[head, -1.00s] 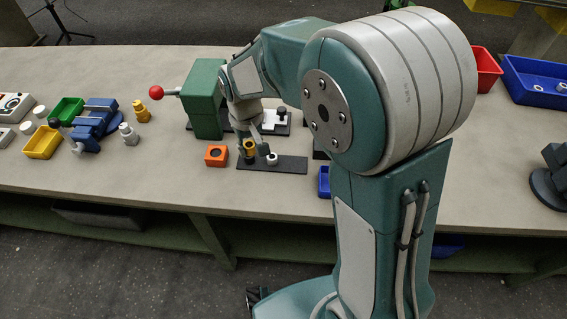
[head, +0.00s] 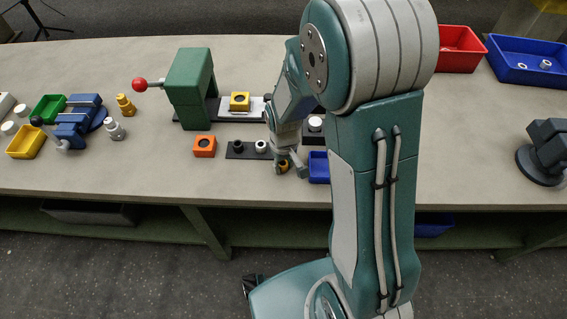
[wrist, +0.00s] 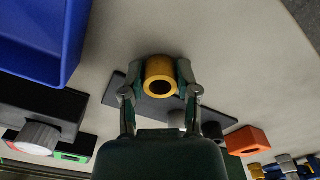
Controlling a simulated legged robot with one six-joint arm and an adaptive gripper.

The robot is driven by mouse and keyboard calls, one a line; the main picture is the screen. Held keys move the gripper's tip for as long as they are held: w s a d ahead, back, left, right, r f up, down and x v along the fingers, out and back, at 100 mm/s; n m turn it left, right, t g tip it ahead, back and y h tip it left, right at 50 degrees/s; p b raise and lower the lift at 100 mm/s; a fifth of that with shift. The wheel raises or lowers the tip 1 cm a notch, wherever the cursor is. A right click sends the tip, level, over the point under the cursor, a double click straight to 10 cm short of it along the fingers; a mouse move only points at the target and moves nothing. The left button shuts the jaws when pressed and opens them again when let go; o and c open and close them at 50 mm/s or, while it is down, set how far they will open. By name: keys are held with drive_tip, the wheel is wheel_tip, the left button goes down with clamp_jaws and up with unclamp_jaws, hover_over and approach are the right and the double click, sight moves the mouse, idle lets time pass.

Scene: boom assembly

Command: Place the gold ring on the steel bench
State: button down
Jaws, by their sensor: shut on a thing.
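The gold ring (wrist: 160,71) is a short yellow cylinder with a dark bore, held between the two fingers of my gripper (wrist: 160,92) in the wrist view. In the head view my gripper (head: 288,167) is shut on the gold ring (head: 283,166), just off the right front end of a black plate (head: 249,156). The bench (head: 110,172) is the long grey-beige top below it. I cannot tell whether the ring touches the bench. The fingers hide part of the ring.
The black plate carries a dark post (head: 238,146) and a white post (head: 261,146). A small blue bin (head: 318,168) stands close right of my gripper. An orange block (head: 204,146), a green press (head: 191,90) and a yellow block (head: 240,95) stand leftward. The bench front is clear.

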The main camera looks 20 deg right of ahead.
sight(284, 164)
drive_tip(key=shift+c, duration=1.8)
unclamp_jaws()
drive_tip(key=shift+f, duration=0.1)
wheel_tip(284, 164, up, 12)
drive_tip(key=s+d+r+m+t, duration=0.2)
drive_tip(key=s+r+t, duration=0.3)
drive_tip(key=s+r, duration=0.9)
drive_tip(key=shift+s+m+t, duration=0.3)
drive_tip(key=shift+s+m, duration=0.25)
drive_tip(key=shift+m, duration=0.05)
